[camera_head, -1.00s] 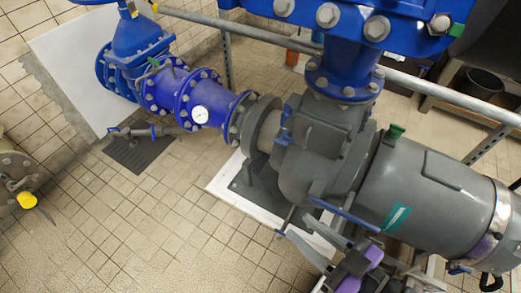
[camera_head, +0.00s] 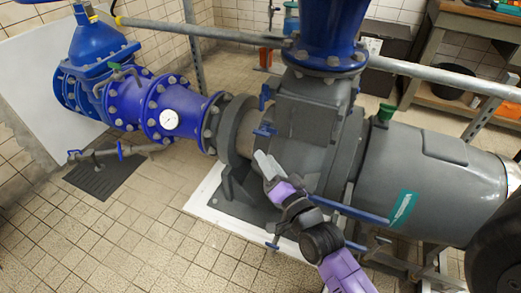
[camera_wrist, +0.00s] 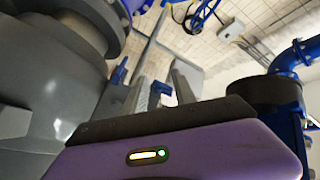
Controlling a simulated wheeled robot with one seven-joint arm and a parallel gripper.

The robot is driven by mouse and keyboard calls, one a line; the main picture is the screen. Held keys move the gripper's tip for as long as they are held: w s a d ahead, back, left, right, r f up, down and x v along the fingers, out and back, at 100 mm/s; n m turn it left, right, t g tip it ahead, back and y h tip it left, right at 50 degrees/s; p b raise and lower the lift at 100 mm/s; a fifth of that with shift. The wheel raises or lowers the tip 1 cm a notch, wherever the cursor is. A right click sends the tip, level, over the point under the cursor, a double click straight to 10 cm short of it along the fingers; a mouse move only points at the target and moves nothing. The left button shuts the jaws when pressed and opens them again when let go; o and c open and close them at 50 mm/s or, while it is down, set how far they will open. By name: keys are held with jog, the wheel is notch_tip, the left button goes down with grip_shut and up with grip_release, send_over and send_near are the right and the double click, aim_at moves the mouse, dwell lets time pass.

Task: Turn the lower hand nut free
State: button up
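My gripper (camera_head: 265,163) is in front of the grey pump housing (camera_head: 305,140), with its fingers pointing up and to the left. In the wrist view my gripper (camera_wrist: 168,65) has its two grey fingers apart, with no part clearly held between them. Two small blue hand nuts show on the pump's left side: an upper one (camera_head: 266,97) and a lower one (camera_head: 264,131), just above my fingertips in the picture. In the wrist view a blue part (camera_wrist: 118,72) lies left of the fingers, and another (camera_wrist: 158,90) is partly hidden by them; I cannot tell which nuts these are.
A blue pipe with a gauge (camera_head: 169,120) joins the pump from the left. The grey motor (camera_head: 425,180) is at the right. A long blue bar (camera_head: 350,210) passes close to my arm. A blue handle (camera_head: 272,245) stands low in front.

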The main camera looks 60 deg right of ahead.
aim_at(263, 136)
jog(key=w+d+f+m+b, duration=0.1)
jog(key=w+d+f+m, duration=0.1)
jog(key=d+m, duration=0.1)
jog(key=w+d+f+m+g+b, duration=0.1)
jog(key=w+d+f+m, duration=0.1)
jog(key=d+m, duration=0.1)
jog(key=w+d+f+m+h+b, duration=0.1)
jog(key=d+f+m+b, duration=0.1)
jog(key=d, duration=0.3)
jog(key=shift+w+d+f+m, duration=0.15)
jog(key=shift+w+f+m, duration=0.25)
jog(key=shift+f+m, duration=0.3)
jog(key=b+x, duration=0.1)
jog(key=x, duration=0.5)
jog(key=shift+w+d, duration=0.25)
jog(key=shift+w, duration=0.05)
grip_shut()
